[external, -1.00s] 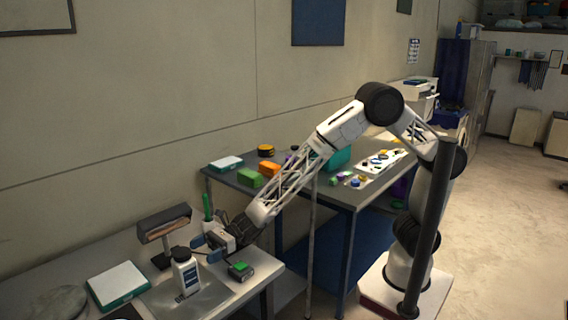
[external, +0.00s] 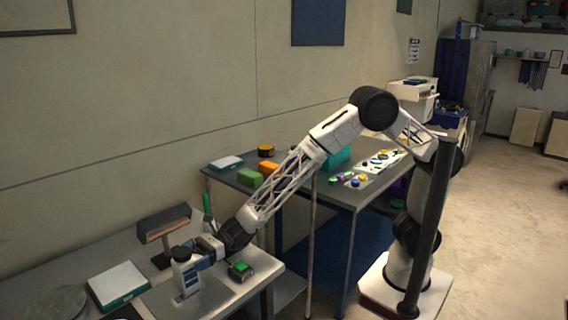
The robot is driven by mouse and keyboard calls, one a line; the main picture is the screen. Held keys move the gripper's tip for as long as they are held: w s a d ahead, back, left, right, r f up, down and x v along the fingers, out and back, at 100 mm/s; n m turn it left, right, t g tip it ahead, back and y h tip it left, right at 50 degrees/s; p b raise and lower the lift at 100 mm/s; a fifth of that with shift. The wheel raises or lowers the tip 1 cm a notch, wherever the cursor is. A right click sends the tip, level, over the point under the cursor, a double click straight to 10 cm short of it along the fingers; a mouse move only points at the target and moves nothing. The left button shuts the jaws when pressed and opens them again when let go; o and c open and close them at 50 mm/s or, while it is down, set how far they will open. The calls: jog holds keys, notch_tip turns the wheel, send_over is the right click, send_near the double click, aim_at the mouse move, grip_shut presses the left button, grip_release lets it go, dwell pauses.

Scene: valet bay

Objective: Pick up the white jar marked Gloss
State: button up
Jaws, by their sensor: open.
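A white jar (external: 184,279) with a dark lid and a dark blue label stands upright on a grey plate (external: 212,297) on the near table. The lettering on its label is too small to read. My gripper (external: 196,253) is open at the jar's upper right side. Its blue fingertips reach to the jar and seem to lie around or against its body. I cannot tell whether both fingers touch it.
A dark lamp-like stand (external: 163,224) is just behind the jar. A green-topped block (external: 241,270) sits right of it, close under my gripper. A white-topped green box (external: 118,284) is to the left. A green upright object (external: 207,206) stands behind my gripper.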

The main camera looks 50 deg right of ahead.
aim_at(174, 265)
jog(key=shift+a, duration=1.6)
jog(key=shift+c, duration=0.2)
jog(key=shift+w, duration=0.1)
jog(key=c, duration=1.3)
jog(key=shift+r, duration=0.1)
jog(key=shift+r, duration=4.95)
